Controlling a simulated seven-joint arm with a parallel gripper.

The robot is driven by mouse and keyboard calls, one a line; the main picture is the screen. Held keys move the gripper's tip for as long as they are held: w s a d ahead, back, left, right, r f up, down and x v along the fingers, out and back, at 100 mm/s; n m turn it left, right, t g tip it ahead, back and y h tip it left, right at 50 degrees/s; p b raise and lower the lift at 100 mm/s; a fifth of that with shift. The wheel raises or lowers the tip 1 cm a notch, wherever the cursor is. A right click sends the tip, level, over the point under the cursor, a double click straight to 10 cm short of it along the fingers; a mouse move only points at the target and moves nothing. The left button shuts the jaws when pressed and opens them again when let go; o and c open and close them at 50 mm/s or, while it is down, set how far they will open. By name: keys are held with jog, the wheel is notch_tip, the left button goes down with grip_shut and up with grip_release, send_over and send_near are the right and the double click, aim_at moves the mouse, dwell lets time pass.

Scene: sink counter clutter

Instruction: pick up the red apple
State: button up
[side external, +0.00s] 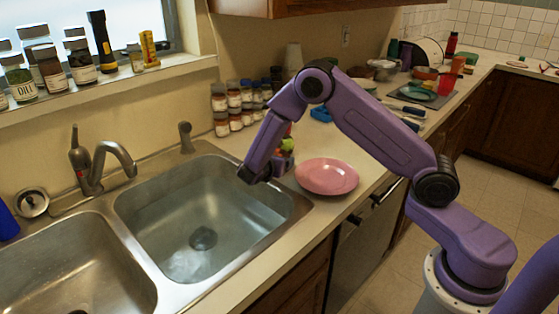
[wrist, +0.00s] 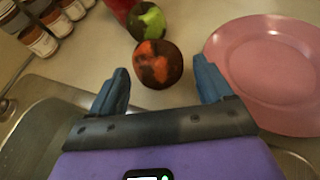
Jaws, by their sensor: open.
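A round apple (wrist: 158,64) with mottled red and dark brown skin sits on the counter in the wrist view. My gripper (wrist: 161,70) is open and empty, with its two blue fingers apart and the apple ahead of and between their tips in the picture. I cannot tell whether the fingers are level with it. A green apple (wrist: 149,22) with dark patches lies just behind it. In the side view my gripper (side external: 262,172) is over the counter by the sink's right rim; the green apple (side external: 287,145) shows behind it, and the red apple cannot be made out.
A pink plate (wrist: 268,70) lies to the right of the apple. A red object (wrist: 122,9) is cut off at the top edge. Several spice jars (wrist: 38,42) stand at the left. The sink basin (side external: 200,225) is left of my gripper in the side view.

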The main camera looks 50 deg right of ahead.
aim_at(281, 152)
jog(key=x, duration=0.5)
jog(key=shift+w+a+f, duration=0.1)
jog(key=shift+f, duration=0.25)
jog(key=c, duration=0.8)
jog(key=shift+c, duration=0.2)
jog(key=shift+r, duration=0.15)
jog(key=shift+r, duration=0.5)
notch_tip(281, 152, up, 3)
jog(key=shift+f, duration=0.2)
jog(key=s+a+r, duration=0.2)
jog(key=s+r, duration=0.7)
jog(key=s, duration=0.5)
